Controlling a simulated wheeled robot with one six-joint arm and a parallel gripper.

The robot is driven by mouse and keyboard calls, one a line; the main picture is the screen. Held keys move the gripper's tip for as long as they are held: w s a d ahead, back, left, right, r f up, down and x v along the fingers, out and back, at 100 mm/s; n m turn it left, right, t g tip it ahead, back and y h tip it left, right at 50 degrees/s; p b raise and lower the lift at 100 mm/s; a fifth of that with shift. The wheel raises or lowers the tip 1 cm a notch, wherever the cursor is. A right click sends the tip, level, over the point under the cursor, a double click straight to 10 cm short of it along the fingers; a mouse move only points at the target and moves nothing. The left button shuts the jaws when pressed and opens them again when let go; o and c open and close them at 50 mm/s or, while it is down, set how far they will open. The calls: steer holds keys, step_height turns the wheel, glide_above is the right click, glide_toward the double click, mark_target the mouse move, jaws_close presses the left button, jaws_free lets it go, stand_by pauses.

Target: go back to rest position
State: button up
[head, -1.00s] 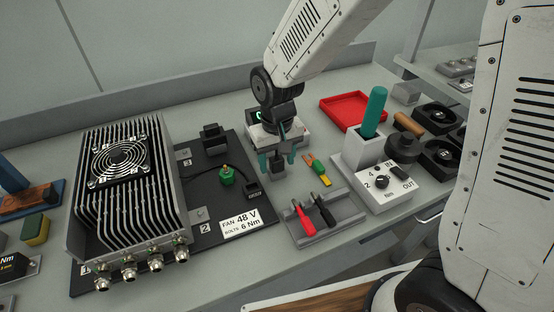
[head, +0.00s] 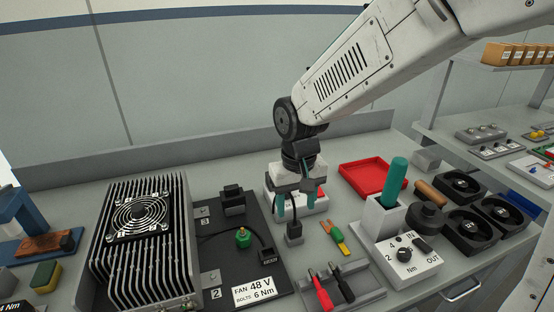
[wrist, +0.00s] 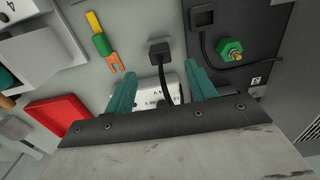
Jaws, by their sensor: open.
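My gripper (head: 296,206) is open and empty, pointing down with its teal fingers apart. It hangs just above and behind a black plug (head: 294,232) that stands on a grey holder on the bench. The wrist view shows my gripper (wrist: 162,82) with the plug (wrist: 161,49) beyond the fingertips and its black cable running back between them. A white box (head: 318,206) stands behind the gripper and is partly hidden by it.
A finned heat sink with a fan (head: 140,217) and a black plate with a green knob (head: 243,237) are left. A tray of red and black probes (head: 345,285), a torque driver stand (head: 382,225), a red tray (head: 366,176) and several fans are right. Space above the bench is clear.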

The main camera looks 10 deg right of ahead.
steer(key=shift+s+d, duration=0.15)
steer(key=shift+s, duration=0.2)
steer(key=s+d+r, duration=0.4)
steer(key=s+d, duration=0.1)
steer(key=s, duration=0.1)
steer(key=s+d+r+m+t, duration=0.1)
steer(key=s+d+r, duration=0.2)
steer(key=s+d, duration=0.2)
steer(key=s+d+r+m, duration=0.1)
steer(key=s+d+r, duration=0.3)
steer(key=s, duration=0.5)
steer(key=shift+d+r, duration=0.3)
steer(key=shift+d, duration=0.4)
